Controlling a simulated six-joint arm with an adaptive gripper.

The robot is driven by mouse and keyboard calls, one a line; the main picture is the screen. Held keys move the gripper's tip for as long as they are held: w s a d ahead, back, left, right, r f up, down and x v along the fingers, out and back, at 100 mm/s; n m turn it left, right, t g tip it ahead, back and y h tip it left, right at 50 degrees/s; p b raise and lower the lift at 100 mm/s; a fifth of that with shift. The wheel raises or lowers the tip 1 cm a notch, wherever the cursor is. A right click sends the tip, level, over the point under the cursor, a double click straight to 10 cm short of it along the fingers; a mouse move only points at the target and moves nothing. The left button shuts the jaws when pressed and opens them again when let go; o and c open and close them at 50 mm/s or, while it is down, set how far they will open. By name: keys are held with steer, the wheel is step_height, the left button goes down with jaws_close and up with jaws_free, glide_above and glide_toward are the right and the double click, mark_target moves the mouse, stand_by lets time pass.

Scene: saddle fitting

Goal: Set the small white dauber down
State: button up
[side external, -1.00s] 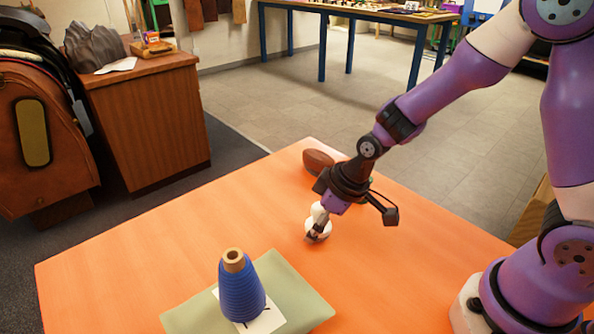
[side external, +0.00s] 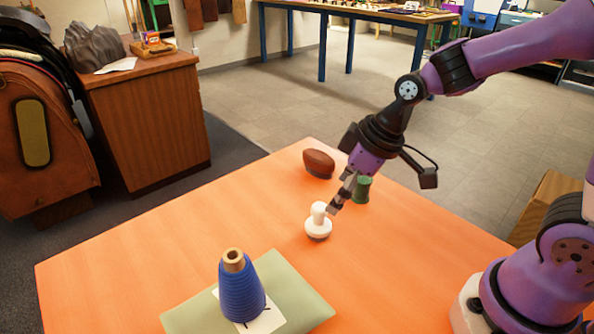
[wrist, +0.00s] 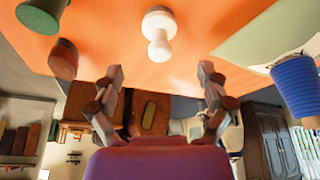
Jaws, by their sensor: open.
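The small white dauber (side external: 318,224) stands upright on the orange table, its round base down and its knob up. It also shows in the wrist view (wrist: 159,32), ahead of the fingers. My gripper (side external: 334,207) is just right of the dauber and above the table, tilted. In the wrist view my gripper (wrist: 160,80) has its two fingers spread wide with nothing between them. The dauber looks clear of the fingers.
A blue thread cone (side external: 241,288) stands on a white patch on a pale green mat (side external: 301,299) at the front. A brown brush-like object (side external: 319,163) and a green spool (side external: 361,189) sit behind the dauber. The left table area (side external: 150,245) is free.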

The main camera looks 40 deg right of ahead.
steer(key=s+d+r+m+t+h, duration=0.1)
steer(key=s+d+r+m, duration=0.3)
steer(key=s+r, duration=0.4)
steer(key=shift+s+d+m+h, duration=0.2)
steer(key=shift+s+m+h, duration=0.1)
steer(key=shift+m+h, duration=0.3)
